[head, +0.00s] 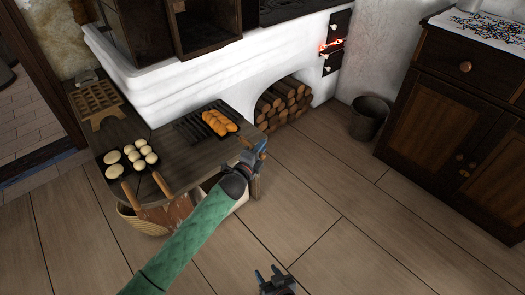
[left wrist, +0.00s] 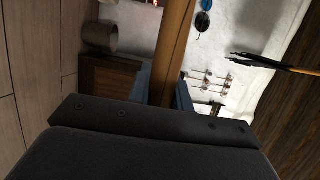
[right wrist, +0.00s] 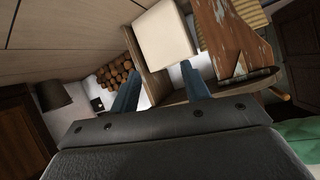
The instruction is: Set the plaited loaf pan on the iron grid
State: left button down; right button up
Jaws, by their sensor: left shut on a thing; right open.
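The plaited loaf pan shows in the head view as a golden plaited loaf (head: 219,122) at the right part of the dark iron grid (head: 188,128). I cannot tell whether the pan rests on the grid or hangs just above it. My left gripper (head: 256,149) is shut at the bench's right end, just right of and below the loaf. In the left wrist view a wooden bar (left wrist: 174,50), seemingly the pan's handle, runs between its jaws. My right gripper (head: 275,279) is open and empty, low over the floor; its spread fingers also show in the right wrist view (right wrist: 160,70).
A tray of pale buns (head: 132,159) and a wooden rack (head: 95,100) stand on the wooden bench (head: 172,165). Behind is the white stove (head: 190,75) with a firewood niche (head: 283,103). A bucket (head: 368,118) and cabinet (head: 450,110) stand right. The floor between is clear.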

jog(key=w+r+t+y+b, duration=0.1)
jog(key=w+r+t, duration=0.5)
jog(key=r, duration=0.8)
pick_arm(q)
jog(key=w+a, duration=0.2)
jog(key=w+a+b, duration=0.1)
jog(key=w, duration=0.2)
jog(key=w+a+f+b, duration=0.1)
jog(key=w+a, duration=0.1)
jog(key=shift+w+a, duration=0.35)
jog(key=shift+w, duration=0.05)
jog(key=shift+f, duration=0.45)
pick_arm(e)
notch_tip(320, 180, up, 24)
jog(key=t+y, duration=0.2)
jog(key=t, duration=0.5)
jog(key=shift+s+d+t, duration=0.3)
jog(key=shift+d, duration=0.15)
pick_arm(q)
jog(key=shift+f, duration=0.25)
jog(key=c, duration=1.2)
grip_release()
jog(key=shift+f, duration=0.1)
